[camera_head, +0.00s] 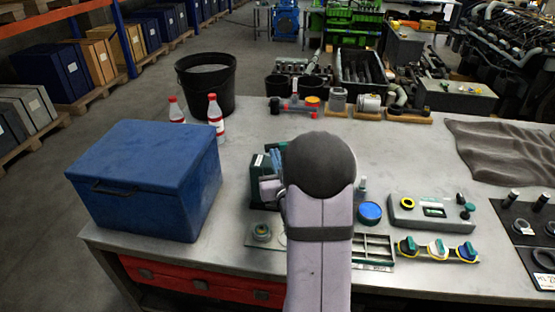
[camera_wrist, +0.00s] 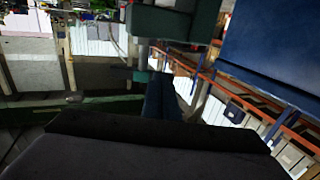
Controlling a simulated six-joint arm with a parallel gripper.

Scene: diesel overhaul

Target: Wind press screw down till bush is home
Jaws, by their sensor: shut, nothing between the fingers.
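The dark green press (camera_head: 258,168) stands on the bench just right of the blue box, and my own arm hides much of it. My gripper (camera_head: 270,188) shows only in part beside it, shut and empty, with no clear sign of contact. In the wrist view a dark green block (camera_wrist: 175,22), likely part of the press, hangs close at the top. The press screw and the bush cannot be made out in either view.
A blue lidded box (camera_head: 145,180) stands close on the left. Two red-capped bottles (camera_head: 215,118) and a black bucket (camera_head: 206,85) are behind it. A grey tray (camera_head: 375,250), a blue round tin (camera_head: 370,212) and a gauge box (camera_head: 430,212) lie right of my arm.

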